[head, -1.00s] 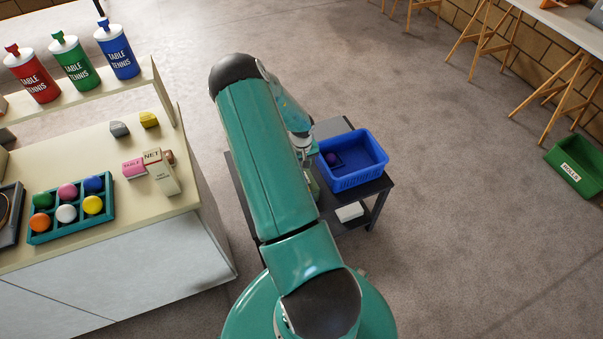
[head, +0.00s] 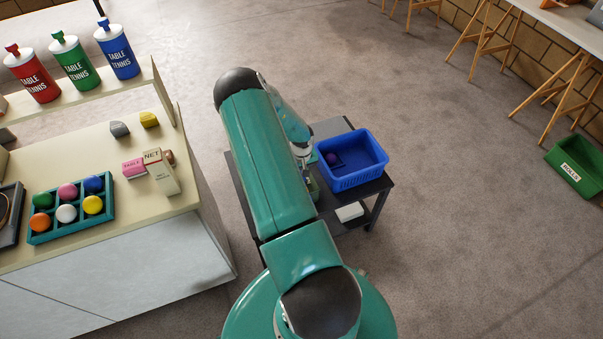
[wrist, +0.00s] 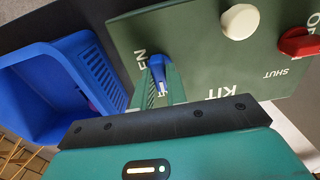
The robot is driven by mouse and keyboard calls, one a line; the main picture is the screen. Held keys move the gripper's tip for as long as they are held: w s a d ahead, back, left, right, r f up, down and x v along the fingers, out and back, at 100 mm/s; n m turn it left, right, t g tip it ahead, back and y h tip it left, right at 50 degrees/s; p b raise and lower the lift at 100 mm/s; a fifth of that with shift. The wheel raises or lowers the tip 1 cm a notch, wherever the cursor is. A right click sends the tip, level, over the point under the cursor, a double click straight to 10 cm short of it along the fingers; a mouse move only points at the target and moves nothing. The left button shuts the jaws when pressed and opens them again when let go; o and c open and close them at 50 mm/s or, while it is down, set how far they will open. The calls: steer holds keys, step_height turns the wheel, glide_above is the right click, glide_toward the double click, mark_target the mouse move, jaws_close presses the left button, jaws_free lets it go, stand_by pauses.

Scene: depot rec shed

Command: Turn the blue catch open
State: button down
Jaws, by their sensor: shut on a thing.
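In the wrist view a dark green panel (wrist: 190,30) carries the blue catch (wrist: 158,68), with the letters "EN" showing beside it. My gripper (wrist: 160,88) has its two green fingers on either side of the blue catch and is shut on it. The catch's upper end shows between and above the fingers; part of it is hidden by them. In the head view my arm hides the panel and catch almost entirely.
The panel also has a cream knob (wrist: 240,22) and a red catch (wrist: 298,42) near the word "SHUT". A blue basket (head: 350,178) with a dark ball inside stands on a dark cart (head: 378,187).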

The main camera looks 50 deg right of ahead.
steer(key=shift+m, duration=0.3)
steer(key=m, duration=0.8)
steer(key=shift+m, duration=0.4)
steer(key=m, duration=0.4)
steer(key=shift+m, duration=2.2)
steer(key=c, duration=1.4)
jaws_free()
